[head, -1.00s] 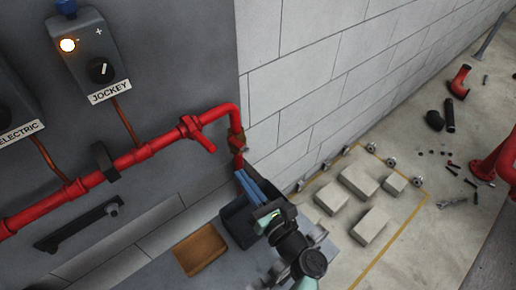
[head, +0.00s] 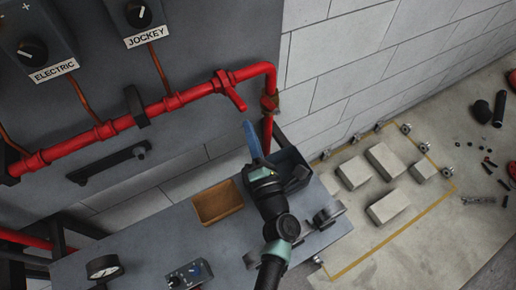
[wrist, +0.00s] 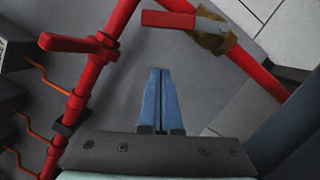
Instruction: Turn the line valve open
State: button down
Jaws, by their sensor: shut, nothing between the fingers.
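A red pipe (head: 165,105) runs along the dark panel, bends down at the corner and passes through a brass valve body (head: 270,103). In the wrist view a red lever (wrist: 168,19) lies by the brass body (wrist: 215,37). A second red handle (head: 232,93) sticks out from the horizontal pipe and also shows in the wrist view (wrist: 75,43). I cannot tell which one is the line valve. My gripper (head: 247,124), with blue fingers, is shut and empty. Its tips (wrist: 160,72) point at the panel between the two handles, apart from both in the picture.
A grey bench (head: 150,250) below holds a brown tray (head: 218,214), a dark bin (head: 286,160), a gauge (head: 103,268) and a small control box (head: 188,276). Control boxes marked ELECTRIC (head: 36,50) and JOCKEY (head: 138,15) hang above. Pale blocks (head: 385,160) lie on the floor.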

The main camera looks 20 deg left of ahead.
aim_at(268, 103)
jog(key=shift+w+d+r+p, duration=0.25)
jog(key=shift+w+d+r, duration=0.1)
jog(key=shift+w, duration=0.2)
jog(key=shift+w+d+r+p, duration=0.25)
jog(key=shift+w+r+p, duration=0.05)
jog(key=shift+w, duration=0.25)
jog(key=shift+w+d+r+p, duration=0.25)
jog(key=shift+w+d+r, duration=0.1)
jog(key=shift+w, duration=0.2)
jog(key=shift+r, duration=0.1)
jog(key=shift+w+r+m+p, duration=0.1)
jog(key=shift+r+m+p, duration=0.1)
jog(key=shift+m+p, duration=0.35)
jog(key=shift+w+d+r+p, duration=0.1)
jog(key=shift+d+r+p, duration=0.05)
jog(key=shift+p, duration=0.55)
jog(key=m+p, duration=0.1)
jog(key=w+r+m+h+p, duration=0.1)
jog(key=p, duration=0.1)
jog(key=shift+d+r, duration=0.1)
jog(key=shift+d, duration=0.3)
jog(key=shift+w+d+r+p, duration=0.2)
jog(key=shift+w+d+p, duration=0.25)
jog(key=shift+w+p, duration=0.15)
jog(key=shift+w, duration=0.1)
